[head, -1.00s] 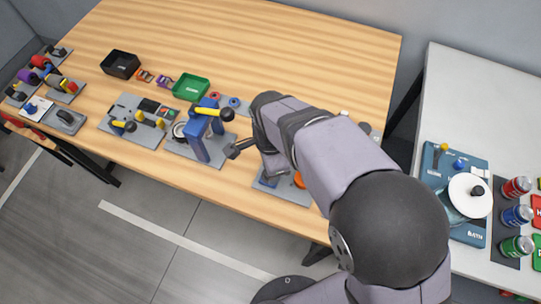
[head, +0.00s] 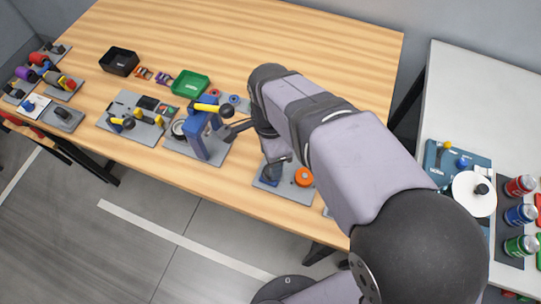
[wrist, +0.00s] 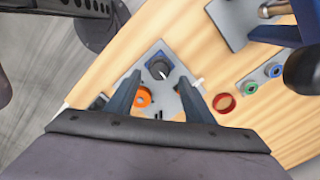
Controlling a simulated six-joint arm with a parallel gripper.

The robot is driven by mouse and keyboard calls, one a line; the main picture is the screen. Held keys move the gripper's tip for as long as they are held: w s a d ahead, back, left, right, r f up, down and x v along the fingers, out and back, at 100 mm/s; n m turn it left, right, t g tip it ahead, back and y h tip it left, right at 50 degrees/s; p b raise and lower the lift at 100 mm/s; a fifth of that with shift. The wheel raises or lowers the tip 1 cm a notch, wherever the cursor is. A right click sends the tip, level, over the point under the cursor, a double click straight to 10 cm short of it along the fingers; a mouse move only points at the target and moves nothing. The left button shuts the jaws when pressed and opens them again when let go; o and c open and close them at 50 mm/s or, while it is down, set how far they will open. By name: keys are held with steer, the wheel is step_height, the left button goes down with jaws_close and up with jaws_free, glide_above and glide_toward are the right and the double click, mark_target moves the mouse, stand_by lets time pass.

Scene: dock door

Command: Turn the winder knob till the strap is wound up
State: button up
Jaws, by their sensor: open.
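The winder appears to be on a small grey plate (head: 290,191) near the table's front edge. A dark round knob (wrist: 161,66) with a white mark stands on it. In the head view the dark knob (head: 271,173) shows only partly below my arm. An orange round part (head: 303,177) sits beside the knob; it also shows in the wrist view (wrist: 142,97), partly behind a finger. My gripper (wrist: 160,79) is open, its fingers on either side of the knob's line of sight. Contact and height cannot be told. A small white piece at the plate's right may be strap; I cannot tell.
A blue stand with a yellow handle (head: 198,135) is left of my arm. A red ring (wrist: 224,102) lies near the plate. A green tray (head: 190,83) and a black tray (head: 119,61) stand further back. The table's far middle is clear.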

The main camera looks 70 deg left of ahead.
steer(key=shift+r, duration=1.1)
steer(key=w+d, duration=1.9)
steer(key=w, duration=0.4)
steer(key=s+d+f, duration=0.1)
steer(key=d+f, duration=0.1)
steer(key=d, duration=1.1)
steer(key=s+d+f+n, duration=0.1)
steer(key=d+f, duration=0.1)
steer(key=d, duration=1.2)
steer(key=shift+s, duration=0.4)
